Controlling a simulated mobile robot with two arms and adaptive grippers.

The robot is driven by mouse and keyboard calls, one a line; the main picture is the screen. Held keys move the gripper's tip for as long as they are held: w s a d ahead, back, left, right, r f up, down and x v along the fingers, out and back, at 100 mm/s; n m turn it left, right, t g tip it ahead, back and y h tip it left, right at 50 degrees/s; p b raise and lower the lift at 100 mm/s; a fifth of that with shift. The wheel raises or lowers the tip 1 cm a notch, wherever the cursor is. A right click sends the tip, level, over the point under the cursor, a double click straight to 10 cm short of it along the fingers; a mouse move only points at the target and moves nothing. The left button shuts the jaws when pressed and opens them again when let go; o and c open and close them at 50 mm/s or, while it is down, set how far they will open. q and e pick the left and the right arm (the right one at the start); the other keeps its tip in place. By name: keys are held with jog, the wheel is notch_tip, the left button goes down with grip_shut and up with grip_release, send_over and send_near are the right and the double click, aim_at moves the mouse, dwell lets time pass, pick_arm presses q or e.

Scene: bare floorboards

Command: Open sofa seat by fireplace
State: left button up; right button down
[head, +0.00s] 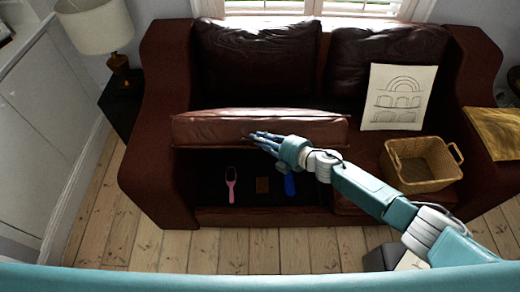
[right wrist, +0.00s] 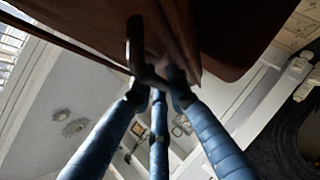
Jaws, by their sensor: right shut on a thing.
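The dark red leather sofa (head: 160,130) stands below the window. Its left seat (head: 215,129) is raised, and an open dark compartment (head: 210,168) shows under it. My right gripper (head: 258,140) reaches in from the right and is shut on the front edge of the raised seat. In the right wrist view its blue fingers (right wrist: 158,92) meet at the dark red seat edge (right wrist: 225,30). The exact contact is partly hidden by the fingers. My left gripper is in neither view.
In the compartment lie a pink brush (head: 231,184), a small brown item (head: 262,185) and a blue item (head: 289,184). A wicker basket (head: 422,184) and a sketch sheet (head: 397,97) rest on the right seat. A lamp (head: 95,25) stands left. Floorboards in front at left are clear.

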jog(key=w+r+p, duration=0.1)
jog(key=w+r, duration=0.1)
jog(key=r, duration=0.1)
jog(key=w+r+p, duration=0.1)
jog(key=w+r, duration=0.2)
jog(key=shift+w+a+r, duration=0.15)
jog(key=shift+r, duration=0.05)
jog(key=shift+w+r, duration=0.35)
jog(key=shift+w, duration=0.15)
jog(key=c, duration=1.9)
grip_release()
jog(key=shift+s+d+r, duration=0.1)
jog(key=shift+s+d, duration=0.15)
jog(key=shift+d, duration=0.3)
jog(key=v, duration=1.1)
jog(key=shift+a+r, duration=0.1)
jog(key=shift+r, duration=0.05)
